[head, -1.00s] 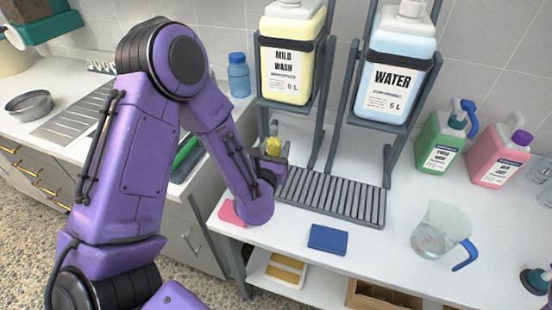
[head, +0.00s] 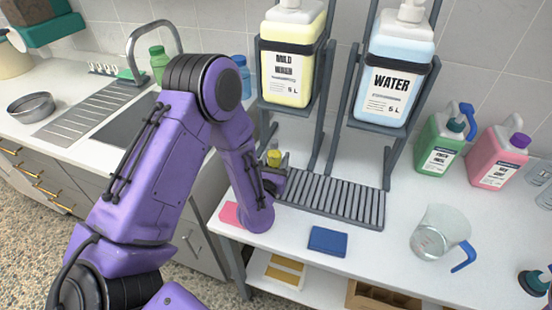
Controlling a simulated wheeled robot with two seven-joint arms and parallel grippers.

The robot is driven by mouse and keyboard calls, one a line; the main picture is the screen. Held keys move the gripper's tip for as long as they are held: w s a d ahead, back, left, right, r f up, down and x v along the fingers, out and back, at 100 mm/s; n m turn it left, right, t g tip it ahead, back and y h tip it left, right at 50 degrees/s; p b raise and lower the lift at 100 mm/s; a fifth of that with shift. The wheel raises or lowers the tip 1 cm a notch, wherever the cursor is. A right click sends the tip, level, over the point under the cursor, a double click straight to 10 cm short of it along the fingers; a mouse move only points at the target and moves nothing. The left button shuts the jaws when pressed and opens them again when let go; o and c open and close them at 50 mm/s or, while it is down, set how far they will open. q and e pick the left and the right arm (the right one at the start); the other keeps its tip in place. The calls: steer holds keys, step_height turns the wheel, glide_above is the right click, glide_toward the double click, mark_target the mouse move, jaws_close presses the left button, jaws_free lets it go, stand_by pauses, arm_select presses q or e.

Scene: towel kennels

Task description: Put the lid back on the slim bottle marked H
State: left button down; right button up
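My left arm reaches in from the left, and its gripper (head: 275,172) is low over the table at the left end of the grey slatted rack. The wrist hides most of the fingers, so I cannot tell whether they are open or shut. A small yellow object (head: 274,157) shows just behind the gripper; I cannot tell whether it is touched or held, or whether it is a lid or part of a bottle. I can make out no bottle marked H and no loose lid. My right gripper is out of view.
The slatted rack (head: 335,198) stands below the mild wash jug (head: 290,60) and the water jug (head: 388,85). A pink sponge (head: 230,214) and blue sponge (head: 327,240) lie in front. A measuring jug (head: 437,235), green jug (head: 440,142) and pink jug (head: 495,158) stand right.

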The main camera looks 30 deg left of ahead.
arm_select(q)
steer(key=shift+c, duration=2.4)
jaws_free()
steer(key=shift+f, duration=0.15)
steer(key=shift+r+p, duration=0.3)
steer(key=b+v, duration=0.1)
steer(key=v, duration=0.2)
steer(key=b+v, duration=0.1)
steer(key=v, duration=0.2)
steer(key=b+v, duration=0.1)
steer(key=v, duration=0.1)
steer(key=shift+s+d+f, duration=0.2)
steer(key=shift+s+f, duration=0.05)
steer(key=shift+s, duration=0.1)
steer(key=shift+r+p+v, duration=0.15)
steer(key=shift+p+v, duration=0.2)
steer(key=shift+v, duration=0.25)
steer(key=shift+r+p+v, duration=0.15)
steer(key=shift+p+v, duration=0.2)
steer(key=shift+v, duration=0.25)
steer(key=shift+s+d+f, duration=0.1)
steer(key=shift+s, duration=0.3)
